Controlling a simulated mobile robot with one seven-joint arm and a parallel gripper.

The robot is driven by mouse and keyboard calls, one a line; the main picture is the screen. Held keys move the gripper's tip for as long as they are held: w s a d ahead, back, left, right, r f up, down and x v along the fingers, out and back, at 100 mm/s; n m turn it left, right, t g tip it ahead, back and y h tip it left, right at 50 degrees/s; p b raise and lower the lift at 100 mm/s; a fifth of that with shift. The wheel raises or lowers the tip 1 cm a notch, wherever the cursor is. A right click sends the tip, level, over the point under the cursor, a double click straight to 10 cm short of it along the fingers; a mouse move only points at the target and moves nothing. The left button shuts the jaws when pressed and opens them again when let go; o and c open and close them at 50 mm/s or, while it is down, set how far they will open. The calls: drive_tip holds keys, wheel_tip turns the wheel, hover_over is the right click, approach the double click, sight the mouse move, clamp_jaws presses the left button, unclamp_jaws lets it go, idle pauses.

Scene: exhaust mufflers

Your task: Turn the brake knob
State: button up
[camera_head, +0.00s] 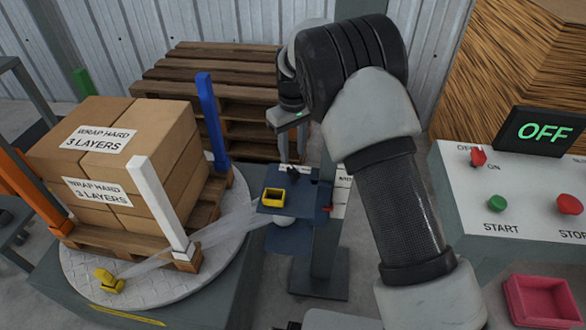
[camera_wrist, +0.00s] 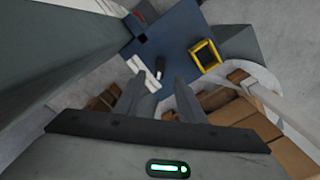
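A small dark knob (camera_head: 292,173) sits on the blue plate (camera_head: 268,208) of the post, by a white label strip, in the head view. I take it to be the brake knob; its label is too small to read. In the wrist view a small dark piece (camera_wrist: 158,75) beside white strips (camera_wrist: 142,73) on the blue plate (camera_wrist: 178,32) seems to be the same knob. My gripper (camera_head: 288,124) is above the plate, pointing down, empty. In the wrist view its two fingers (camera_wrist: 158,88) are apart, with the knob showing between and beyond their tips.
A yellow-rimmed box (camera_head: 273,197) sits on the plate near the knob. A control panel (camera_head: 500,190) with an OFF display (camera_head: 545,132) stands at right. Pallets (camera_head: 220,70) are stacked behind.

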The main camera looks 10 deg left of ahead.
sight(293, 169)
wheel_tip(293, 169, down, 7)
drive_tip(key=shift+r+b, duration=0.2)
drive_tip(key=shift+b, duration=0.25)
clamp_jaws()
